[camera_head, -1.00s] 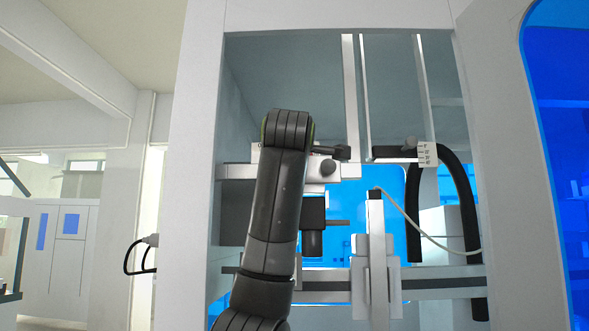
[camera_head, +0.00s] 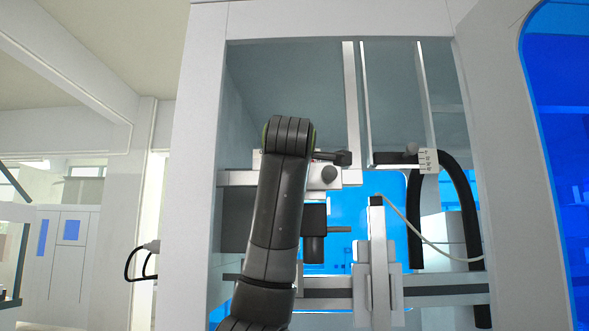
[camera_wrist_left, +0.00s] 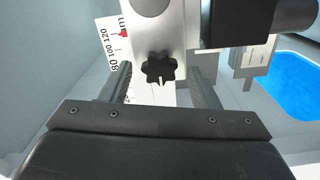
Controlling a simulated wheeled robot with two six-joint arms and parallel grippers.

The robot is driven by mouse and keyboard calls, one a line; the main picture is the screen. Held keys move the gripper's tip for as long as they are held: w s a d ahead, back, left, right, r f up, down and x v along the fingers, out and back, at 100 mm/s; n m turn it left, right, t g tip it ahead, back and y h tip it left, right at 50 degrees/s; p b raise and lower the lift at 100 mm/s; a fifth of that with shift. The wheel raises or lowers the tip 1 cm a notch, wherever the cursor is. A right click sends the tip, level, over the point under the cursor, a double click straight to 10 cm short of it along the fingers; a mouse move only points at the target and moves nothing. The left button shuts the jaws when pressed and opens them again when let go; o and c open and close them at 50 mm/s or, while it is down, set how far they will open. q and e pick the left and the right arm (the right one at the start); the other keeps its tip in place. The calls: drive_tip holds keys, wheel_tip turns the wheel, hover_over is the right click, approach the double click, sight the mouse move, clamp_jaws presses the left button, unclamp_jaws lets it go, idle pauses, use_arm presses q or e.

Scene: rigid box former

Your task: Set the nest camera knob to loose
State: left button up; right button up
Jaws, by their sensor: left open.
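In the left wrist view a black star-shaped knob (camera_wrist_left: 160,68) sits on a light grey block (camera_wrist_left: 153,22), with a pale slot or mark on its lower part. My left gripper (camera_wrist_left: 161,80) is open, one finger on each side of the knob, with gaps showing between fingers and knob. Nothing is held. A black box (camera_wrist_left: 236,22), perhaps the camera body, is right of the block. In the head view my left arm hides the gripper and this knob; a black box with a downward cylinder (camera_head: 313,235) shows right of the arm. My right gripper is out of view.
A white millimetre scale (camera_wrist_left: 112,52) with a red pointer (camera_wrist_left: 123,33) is left of the block. In the head view, a round dark knob (camera_head: 328,173), a dark bar with a small scale (camera_head: 427,160) and a curved black hose (camera_head: 462,195) stand to the right. Cabinet walls (camera_head: 198,180) frame the opening.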

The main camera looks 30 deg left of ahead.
use_arm(q)
drive_tip(key=b+v, duration=0.7)
drive_tip(key=v, duration=1)
drive_tip(key=shift+s, duration=0.25)
